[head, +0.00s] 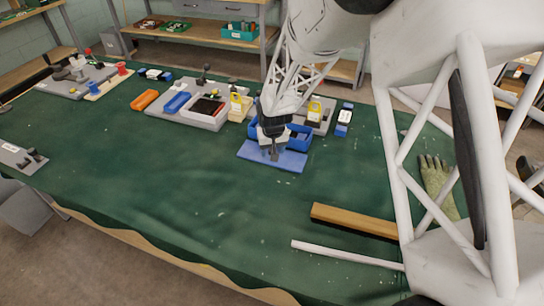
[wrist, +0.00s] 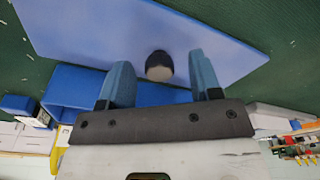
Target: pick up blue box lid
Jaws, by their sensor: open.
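The blue box lid (head: 262,158) is a flat blue panel lying on the green cloth in front of the blue box (head: 299,138). In the wrist view the lid (wrist: 95,32) fills the upper part, with a dark round knob (wrist: 159,66) standing on it. My gripper (head: 274,150) is over the lid and hides part of it. In the wrist view my gripper (wrist: 161,70) is open, with one finger on each side of the knob and a gap on both sides. The blue box (wrist: 75,88) also shows behind the fingers.
A grey tray (head: 213,122) with several small items and an orange block (head: 144,99) stand to the left of the lid. A wooden bar (head: 352,220), a white rod (head: 340,253) and a glove (head: 437,180) lie to the right. The cloth's front middle is clear.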

